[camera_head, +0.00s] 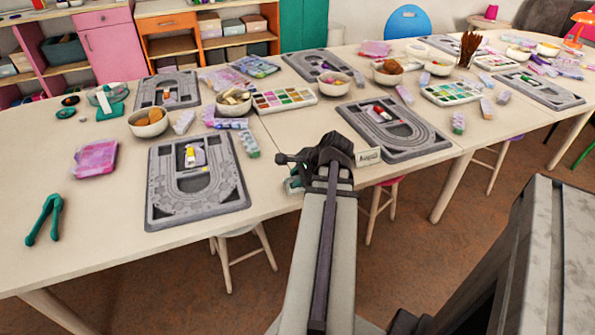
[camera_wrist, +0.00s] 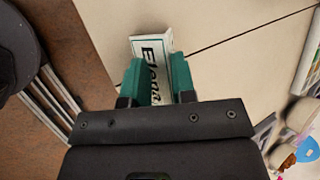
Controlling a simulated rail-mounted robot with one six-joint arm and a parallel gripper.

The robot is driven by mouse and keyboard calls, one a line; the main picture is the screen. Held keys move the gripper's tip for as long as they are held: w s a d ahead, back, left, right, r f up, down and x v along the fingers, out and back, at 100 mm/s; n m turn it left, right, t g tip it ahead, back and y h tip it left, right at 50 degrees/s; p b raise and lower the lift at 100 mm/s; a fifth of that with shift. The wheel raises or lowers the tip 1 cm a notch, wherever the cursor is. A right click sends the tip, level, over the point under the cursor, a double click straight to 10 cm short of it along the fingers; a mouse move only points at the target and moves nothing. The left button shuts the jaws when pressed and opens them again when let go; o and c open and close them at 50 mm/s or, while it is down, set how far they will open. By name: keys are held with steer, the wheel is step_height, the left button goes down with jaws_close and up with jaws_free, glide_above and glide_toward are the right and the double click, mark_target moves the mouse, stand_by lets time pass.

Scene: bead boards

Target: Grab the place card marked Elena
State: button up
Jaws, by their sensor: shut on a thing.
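The place card marked Elena (camera_wrist: 153,62) is white with dark letters and a green border. In the wrist view it lies between the two green fingers of my gripper (camera_wrist: 157,80), which are shut on it. In the head view my gripper (camera_head: 294,182) is at the front edge of the table, and the wrist hides the held card there. Part of the card's lettering is covered by the gripper body in the wrist view.
Another small card (camera_head: 368,156) stands right of my wrist near the table edge; its lettering is unreadable. Grey bead boards (camera_head: 240,198) (camera_head: 437,148), bowls (camera_head: 148,130) and a bead palette (camera_head: 285,108) lie behind. Green pliers (camera_head: 44,220) lie far left. Stools stand below the edge.

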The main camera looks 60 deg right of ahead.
steer(key=shift+s+a+f, duration=0.1)
steer(key=shift+s+a, duration=0.4)
steer(key=shift+s, duration=0.25)
steer(key=shift+s+a+f, duration=0.1)
steer(key=shift+s+a, duration=0.35)
steer(key=shift+s, duration=0.3)
steer(key=o, duration=1)
steer(key=shift+w+d+r, duration=0.1)
steer(key=shift+c, duration=0.2)
steer(key=shift+r, duration=0.1)
